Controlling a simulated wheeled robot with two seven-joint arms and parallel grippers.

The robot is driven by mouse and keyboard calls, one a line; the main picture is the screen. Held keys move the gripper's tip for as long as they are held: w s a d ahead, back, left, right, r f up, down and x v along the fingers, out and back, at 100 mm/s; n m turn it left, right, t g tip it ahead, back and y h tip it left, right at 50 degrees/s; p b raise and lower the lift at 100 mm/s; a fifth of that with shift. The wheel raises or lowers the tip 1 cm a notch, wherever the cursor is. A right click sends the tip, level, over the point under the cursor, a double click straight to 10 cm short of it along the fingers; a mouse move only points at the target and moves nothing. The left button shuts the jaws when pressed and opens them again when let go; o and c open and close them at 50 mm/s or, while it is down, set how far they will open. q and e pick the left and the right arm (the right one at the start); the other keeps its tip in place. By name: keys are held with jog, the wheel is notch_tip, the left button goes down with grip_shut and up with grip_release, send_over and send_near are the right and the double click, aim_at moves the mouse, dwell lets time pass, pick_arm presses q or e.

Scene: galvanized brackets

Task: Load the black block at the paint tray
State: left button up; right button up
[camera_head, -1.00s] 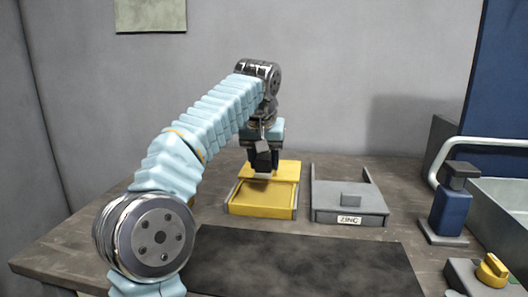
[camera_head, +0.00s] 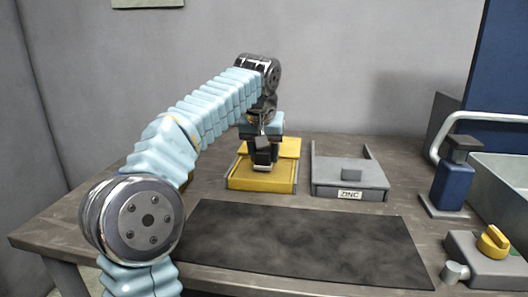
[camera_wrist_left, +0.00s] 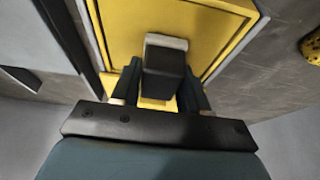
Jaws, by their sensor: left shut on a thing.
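My left gripper (camera_head: 263,152) is shut on the black block (camera_wrist_left: 165,58), a dark piece with a pale grey end. It holds the block over the yellow tray (camera_head: 245,183), the likely paint tray. The tray also shows behind the block in the left wrist view (camera_wrist_left: 120,28). The gripper hides part of the tray's middle. My right gripper is not in view.
A dark mat (camera_head: 305,240) lies in front. A blue post (camera_head: 453,185), a yellow-knobbed box (camera_head: 480,262) and a metal basin (camera_head: 500,205) are at right.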

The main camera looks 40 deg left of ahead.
pick_arm(q)
jog(key=shift+f+b, duration=0.35)
jog(key=shift+f, duration=0.15)
dwell(0.6)
jog(key=shift+f, duration=0.1)
dwell(1.0)
notch_tip(320, 180, up, 3)
jog(key=p, duration=0.3)
jog(key=shift+r, duration=2.05)
